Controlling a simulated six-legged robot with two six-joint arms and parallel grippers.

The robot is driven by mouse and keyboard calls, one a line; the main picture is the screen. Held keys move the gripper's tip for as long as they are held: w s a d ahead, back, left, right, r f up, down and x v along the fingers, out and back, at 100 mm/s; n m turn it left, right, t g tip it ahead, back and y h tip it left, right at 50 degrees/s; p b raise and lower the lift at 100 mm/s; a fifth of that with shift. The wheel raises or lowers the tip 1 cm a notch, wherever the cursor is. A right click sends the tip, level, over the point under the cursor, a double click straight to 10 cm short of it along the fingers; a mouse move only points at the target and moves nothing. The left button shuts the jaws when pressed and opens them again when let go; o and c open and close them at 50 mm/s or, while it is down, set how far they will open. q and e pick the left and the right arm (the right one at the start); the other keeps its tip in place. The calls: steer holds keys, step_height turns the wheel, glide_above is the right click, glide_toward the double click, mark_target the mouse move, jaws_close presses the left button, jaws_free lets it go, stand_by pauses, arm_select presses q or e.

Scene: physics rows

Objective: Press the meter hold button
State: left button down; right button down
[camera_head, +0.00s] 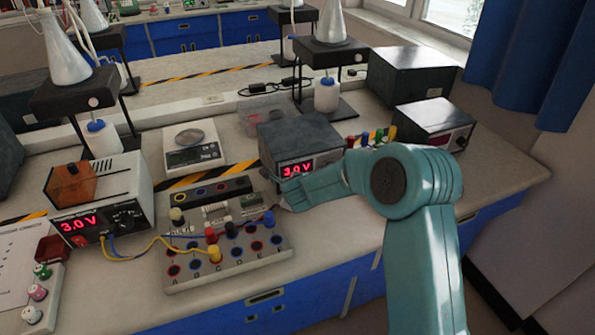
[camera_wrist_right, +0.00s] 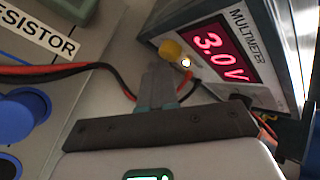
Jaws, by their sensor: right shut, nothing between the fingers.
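The multimeter (camera_head: 301,143) is a dark grey box on the bench, its red display reading 3.0 V. In the right wrist view the multimeter (camera_wrist_right: 231,50) fills the upper right. A yellow button (camera_wrist_right: 175,50) sticks out beside its display, with a small bright spot at its lower edge. My right gripper (camera_head: 284,190) is in front of the multimeter's lower left front. In the wrist view the right gripper (camera_wrist_right: 160,75) is shut and empty, its tips just short of the yellow button or at it; I cannot tell if they touch. My left gripper is not in view.
A plug board (camera_head: 228,262) with knobs and sockets lies left of my gripper. A power supply (camera_head: 105,205) with yellow and blue leads stands farther left. A scale (camera_head: 194,145) and another dark instrument (camera_head: 434,122) stand nearby. Red and black leads (camera_wrist_right: 70,70) run near my fingers.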

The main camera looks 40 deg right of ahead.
steer(key=shift+s+f+b, duration=0.1)
steer(key=shift+s+b, duration=0.25)
steer(key=shift+b, duration=0.05)
steer(key=s+b, duration=0.1)
steer(key=s, duration=0.1)
steer(key=s+a+b, duration=0.1)
steer(key=s, duration=0.1)
steer(key=shift+s+a+b, duration=0.1)
steer(key=shift+s+b, duration=0.05)
steer(key=shift+b, duration=0.2)
steer(key=shift+s+a, duration=0.1)
steer(key=shift+s, duration=0.35)
steer(key=shift+r, duration=0.2)
